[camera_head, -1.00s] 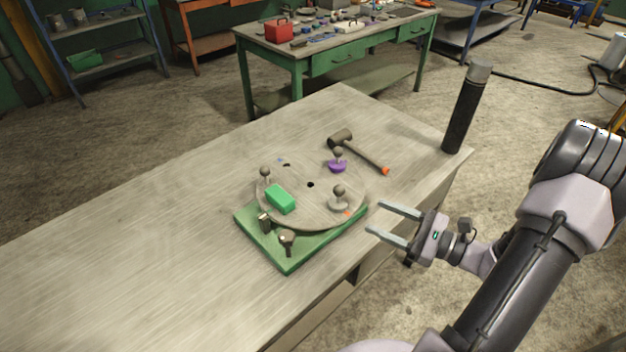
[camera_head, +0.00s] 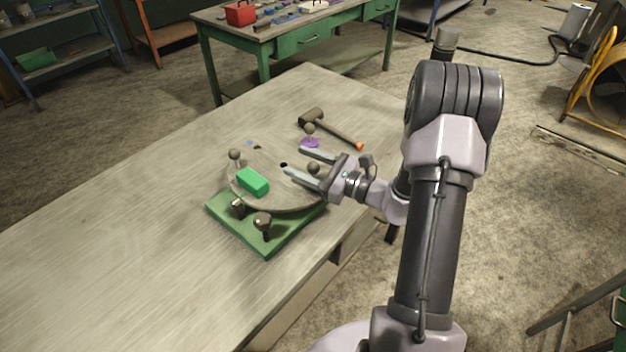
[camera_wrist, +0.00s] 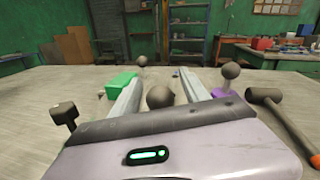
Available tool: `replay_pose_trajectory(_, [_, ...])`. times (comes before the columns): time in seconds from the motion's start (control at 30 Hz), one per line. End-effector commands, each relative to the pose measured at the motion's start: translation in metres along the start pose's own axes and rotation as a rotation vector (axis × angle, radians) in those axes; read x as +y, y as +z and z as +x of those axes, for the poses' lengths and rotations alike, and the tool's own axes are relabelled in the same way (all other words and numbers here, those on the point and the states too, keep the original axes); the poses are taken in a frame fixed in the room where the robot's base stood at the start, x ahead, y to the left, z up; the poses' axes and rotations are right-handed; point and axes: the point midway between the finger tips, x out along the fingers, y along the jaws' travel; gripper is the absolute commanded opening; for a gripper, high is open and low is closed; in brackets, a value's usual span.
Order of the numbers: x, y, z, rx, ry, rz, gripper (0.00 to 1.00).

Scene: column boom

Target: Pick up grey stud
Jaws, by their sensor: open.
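The grey stud shows its dark ball head (camera_head: 314,168) on the right side of the round disc (camera_head: 275,203); its base is hidden by my gripper. In the wrist view the ball head (camera_wrist: 160,97) sits between the two fingers, close to the palm. My gripper (camera_head: 294,159) is open, reaching in low from the right, its fingers pointing left across the disc on either side of the stud. I cannot tell whether either finger touches it.
A purple stud (camera_head: 310,142) stands just beyond the upper finger. A green block (camera_head: 253,181) and another ball-headed stud (camera_head: 235,155) are on the disc's left. Two dark knobs stand on the green base (camera_head: 268,246) in front. A mallet (camera_head: 335,130) lies behind. The table's left is clear.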

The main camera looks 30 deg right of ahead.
Motion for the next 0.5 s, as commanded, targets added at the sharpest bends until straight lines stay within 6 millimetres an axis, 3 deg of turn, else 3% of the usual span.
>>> replay_pose_trajectory(0.17, [-0.0002, 0.0006, 0.0000, 0.000, 0.000, 0.000, 0.53])
replay_pose_trajectory(0.43, [-0.0001, 0.0004, -0.0003, 0.001, 0.000, 0.000, 0.00])
replay_pose_trajectory(0.5, [0.0000, 0.0004, -0.0004, 0.001, 0.000, 0.000, 0.00])
